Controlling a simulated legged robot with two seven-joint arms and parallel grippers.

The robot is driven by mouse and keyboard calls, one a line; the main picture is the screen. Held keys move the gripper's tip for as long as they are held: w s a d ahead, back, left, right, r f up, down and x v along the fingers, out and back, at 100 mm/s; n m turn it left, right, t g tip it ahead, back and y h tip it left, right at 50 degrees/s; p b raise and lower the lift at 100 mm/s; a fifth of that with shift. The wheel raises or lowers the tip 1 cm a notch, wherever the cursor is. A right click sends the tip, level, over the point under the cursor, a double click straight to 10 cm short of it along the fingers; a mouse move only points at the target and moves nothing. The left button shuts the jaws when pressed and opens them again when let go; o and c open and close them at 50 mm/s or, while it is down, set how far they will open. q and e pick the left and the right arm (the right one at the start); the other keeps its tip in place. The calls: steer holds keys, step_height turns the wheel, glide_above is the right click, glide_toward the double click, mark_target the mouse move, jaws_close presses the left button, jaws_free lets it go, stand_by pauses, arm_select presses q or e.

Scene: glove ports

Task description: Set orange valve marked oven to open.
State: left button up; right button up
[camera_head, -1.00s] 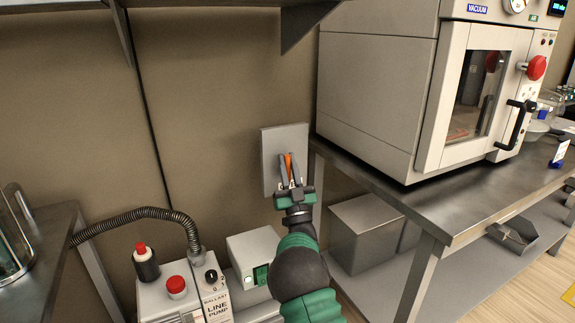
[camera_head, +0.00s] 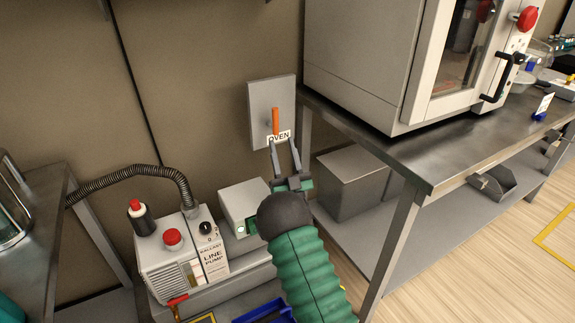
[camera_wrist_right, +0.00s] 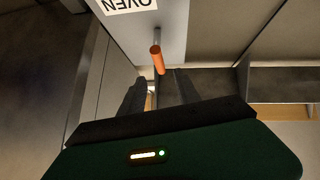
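The orange valve handle (camera_head: 276,121) stands upright on a grey wall plate (camera_head: 259,104), just above a white label reading OVEN (camera_head: 279,137). My right gripper (camera_head: 283,146) is just below the handle in the head view, its two fingers spread with nothing between them. In the right wrist view the orange handle (camera_wrist_right: 158,59) on its thin metal stem is just beyond the open fingers (camera_wrist_right: 161,85), apart from them as far as I can tell. The OVEN label (camera_wrist_right: 127,4) shows upside down there. My left gripper is not in view.
A vacuum oven (camera_head: 375,65) stands on a metal bench (camera_head: 420,150) at right. A line pump (camera_head: 185,255) with a ribbed hose (camera_head: 125,172) is at lower left. A grey box (camera_head: 350,180) sits under the bench, and a blue bin (camera_head: 262,313) is at the bottom.

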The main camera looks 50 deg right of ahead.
steer(key=b+v, duration=0.6)
steer(key=v, duration=0.1)
steer(key=shift+f, duration=0.2)
steer(key=shift+s+f, duration=0.1)
